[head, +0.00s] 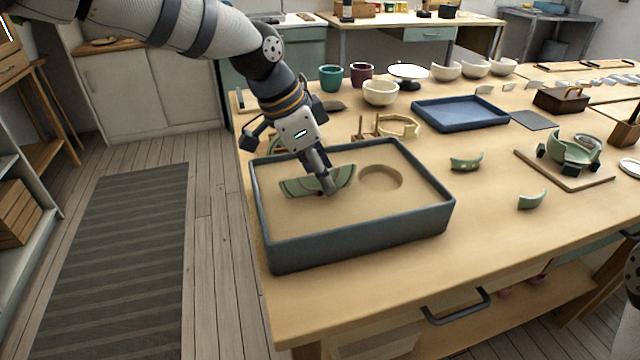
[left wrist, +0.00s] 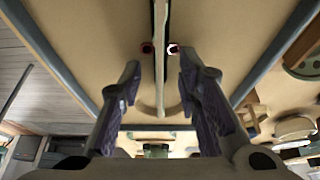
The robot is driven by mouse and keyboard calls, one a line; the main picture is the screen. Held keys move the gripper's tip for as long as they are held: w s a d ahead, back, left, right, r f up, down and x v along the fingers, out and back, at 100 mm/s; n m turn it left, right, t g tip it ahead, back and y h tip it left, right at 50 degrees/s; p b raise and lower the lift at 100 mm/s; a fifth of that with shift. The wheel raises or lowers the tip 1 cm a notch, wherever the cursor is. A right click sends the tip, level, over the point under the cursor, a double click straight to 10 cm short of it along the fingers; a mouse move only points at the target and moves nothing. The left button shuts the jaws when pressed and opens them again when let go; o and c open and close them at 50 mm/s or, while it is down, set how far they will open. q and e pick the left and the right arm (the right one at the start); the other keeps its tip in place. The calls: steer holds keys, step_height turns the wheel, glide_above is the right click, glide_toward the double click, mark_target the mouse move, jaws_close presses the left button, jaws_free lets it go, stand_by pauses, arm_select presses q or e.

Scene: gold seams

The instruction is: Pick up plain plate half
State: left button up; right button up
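The plate half (head: 296,188) is a pale green half disc standing on edge in the left part of the sand tray (head: 350,235). In the left wrist view the plate half (left wrist: 160,60) shows edge-on as a thin pale strip. My left gripper (head: 325,188) reaches down into the tray at the plate half and covers part of it. In the left wrist view its two fingers (left wrist: 159,70) are spread, one on each side of the strip, with a visible gap on both sides. My right gripper does not show.
A round hollow (head: 380,178) lies in the sand to the right. The tray has raised grey walls. Green shards (head: 467,162) and a board with a partly assembled green bowl (head: 571,152) are to the right. A blue tray (head: 460,113) and bowls (head: 380,93) stand behind.

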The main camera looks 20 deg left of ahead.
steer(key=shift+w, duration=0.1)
arm_select(q)
jaws_close()
stand_by(0.4)
step_height(320, 180, up, 17)
steer(key=p, duration=0.2)
glide_above(328, 170)
steer(key=a, duration=0.1)
steer(key=shift+g+y, duration=0.3)
steer(key=shift+y, duration=0.1)
steer(key=f, duration=0.7)
steer(key=shift+s+f, duration=0.25)
steer(key=shift+f, duration=0.1)
step_height(328, 170, down, 4)
steer(key=shift+r+b, duration=0.15)
steer(key=shift+b, duration=0.4)
steer(key=shift+f, duration=0.7)
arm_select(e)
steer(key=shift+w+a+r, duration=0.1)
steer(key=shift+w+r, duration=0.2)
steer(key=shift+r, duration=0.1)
